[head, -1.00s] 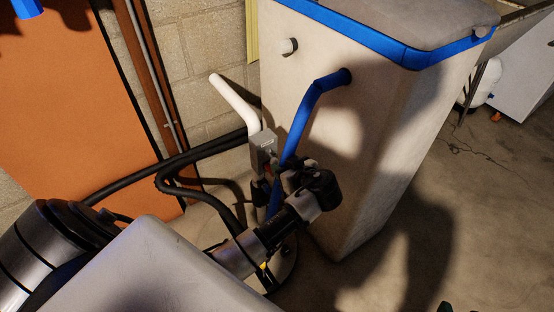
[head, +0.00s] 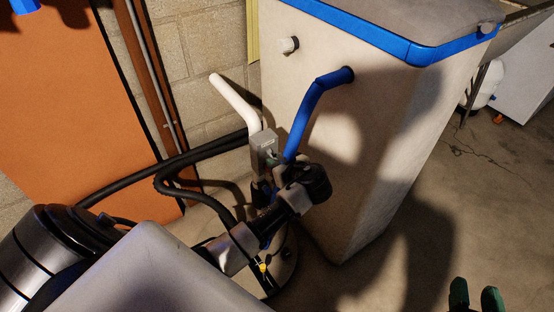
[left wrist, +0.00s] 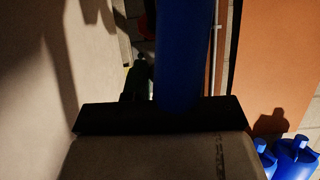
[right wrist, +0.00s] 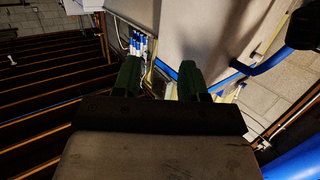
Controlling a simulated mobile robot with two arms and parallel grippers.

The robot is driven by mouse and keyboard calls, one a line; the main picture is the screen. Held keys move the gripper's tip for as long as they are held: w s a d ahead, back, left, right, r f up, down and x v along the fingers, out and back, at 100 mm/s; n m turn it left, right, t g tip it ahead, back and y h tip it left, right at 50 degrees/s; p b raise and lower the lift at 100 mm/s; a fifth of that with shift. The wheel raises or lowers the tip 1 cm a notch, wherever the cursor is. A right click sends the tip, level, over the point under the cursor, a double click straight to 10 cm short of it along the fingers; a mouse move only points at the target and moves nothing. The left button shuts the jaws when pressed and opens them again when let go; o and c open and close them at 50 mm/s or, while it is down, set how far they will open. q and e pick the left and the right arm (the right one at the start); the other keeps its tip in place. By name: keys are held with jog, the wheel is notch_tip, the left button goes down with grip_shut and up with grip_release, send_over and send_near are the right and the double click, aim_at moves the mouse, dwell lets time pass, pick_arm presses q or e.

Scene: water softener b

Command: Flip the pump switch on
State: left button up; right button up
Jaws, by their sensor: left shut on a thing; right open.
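The grey switch box (head: 264,145) is mounted below the white pipe (head: 235,103), beside the blue pipe (head: 306,112). My left gripper (head: 274,157) is at the box's right side, low by the blue pipe. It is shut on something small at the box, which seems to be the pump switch. The gripper hides the lever, so its position cannot be told. In the left wrist view, the blue pipe (left wrist: 178,55) stands close in front and covers much of the fingers. My right gripper (head: 475,297) is open and empty at the lower right; its green fingers show in the right wrist view (right wrist: 160,80).
The pale tank (head: 370,130) with a blue rim stands just right of the left gripper. Black hoses (head: 195,160) run to the left. An orange panel (head: 60,110) leans by the block wall.

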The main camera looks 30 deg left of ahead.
pick_arm(q)
jog(key=shift+d+r, duration=0.1)
jog(key=shift+r, duration=0.45)
pick_arm(e)
jog(key=shift+s+d+f+g+h, duration=0.15)
jog(key=shift+s+f+g, duration=0.05)
jog(key=shift+f+g, duration=0.25)
jog(key=shift+s+d+f+g+h, duration=0.1)
jog(key=shift+s+f+g+h, duration=0.1)
jog(key=shift+f+g, duration=0.25)
pick_arm(q)
jog(key=shift+r+p, duration=0.1)
jog(key=shift+p, duration=0.2)
jog(key=shift+r+p, duration=0.4)
jog(key=shift+r, duration=0.05)
pick_arm(e)
jog(key=shift+s+d+f+g+h, duration=0.15)
jog(key=shift+s+d+f+g, duration=0.1)
jog(key=shift+s+f+g, duration=0.25)
jog(key=shift+s+d+f+g+h, duration=0.1)
jog(key=shift+s+d+f+g, duration=0.15)
jog(key=shift+f+g, duration=0.4)
jog(key=shift+s, duration=0.1)
